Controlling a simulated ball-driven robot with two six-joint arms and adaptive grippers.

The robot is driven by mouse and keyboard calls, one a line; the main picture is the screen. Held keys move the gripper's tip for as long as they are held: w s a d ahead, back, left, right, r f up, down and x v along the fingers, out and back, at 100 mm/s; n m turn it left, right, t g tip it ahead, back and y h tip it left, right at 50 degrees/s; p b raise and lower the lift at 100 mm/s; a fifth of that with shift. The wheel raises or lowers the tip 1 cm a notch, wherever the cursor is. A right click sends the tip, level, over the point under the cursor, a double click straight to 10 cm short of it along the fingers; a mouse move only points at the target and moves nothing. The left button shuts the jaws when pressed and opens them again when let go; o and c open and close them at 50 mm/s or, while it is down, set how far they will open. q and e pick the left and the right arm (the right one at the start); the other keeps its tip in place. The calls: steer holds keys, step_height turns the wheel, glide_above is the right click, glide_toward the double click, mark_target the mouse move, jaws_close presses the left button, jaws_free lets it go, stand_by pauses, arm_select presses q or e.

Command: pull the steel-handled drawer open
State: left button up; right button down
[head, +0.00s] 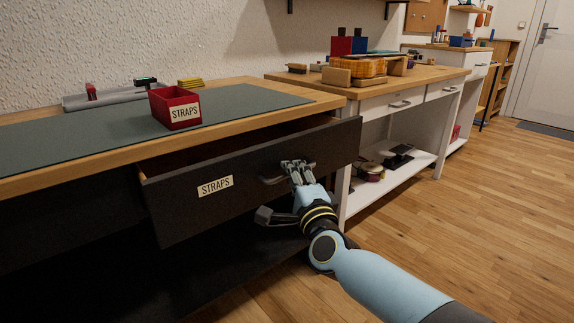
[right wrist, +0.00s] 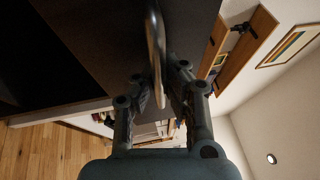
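The dark drawer (head: 250,190) under the workbench has a STRAPS label and a steel bar handle (head: 272,181). Its front stands out from the bench, with a dark gap behind its top edge, so it is partly open. My right gripper (head: 297,172) is at the right part of the handle. The drawer's inside is mostly hidden in shadow. My left gripper is not in view.
A red STRAPS bin (head: 175,108) stands on the bench's grey-green mat (head: 240,101). A white-framed workbench (head: 390,103) stands close to the drawer's right end. Open wooden floor (head: 480,210) lies at the right.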

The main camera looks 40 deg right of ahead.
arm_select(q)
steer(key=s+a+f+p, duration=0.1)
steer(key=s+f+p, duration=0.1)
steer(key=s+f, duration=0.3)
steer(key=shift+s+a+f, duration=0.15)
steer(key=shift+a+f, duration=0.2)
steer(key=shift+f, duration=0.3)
arm_select(e)
steer(key=s+d, duration=0.1)
steer(key=s, duration=1.4)
steer(key=shift+s+f, duration=0.25)
steer(key=shift+s, duration=0.15)
steer(key=c, duration=1.6)
jaws_free()
steer(key=shift+r, duration=0.1)
steer(key=shift+c, duration=0.2)
steer(key=v, duration=1.2)
steer(key=shift+w+r, duration=0.1)
steer(key=shift+w, duration=0.05)
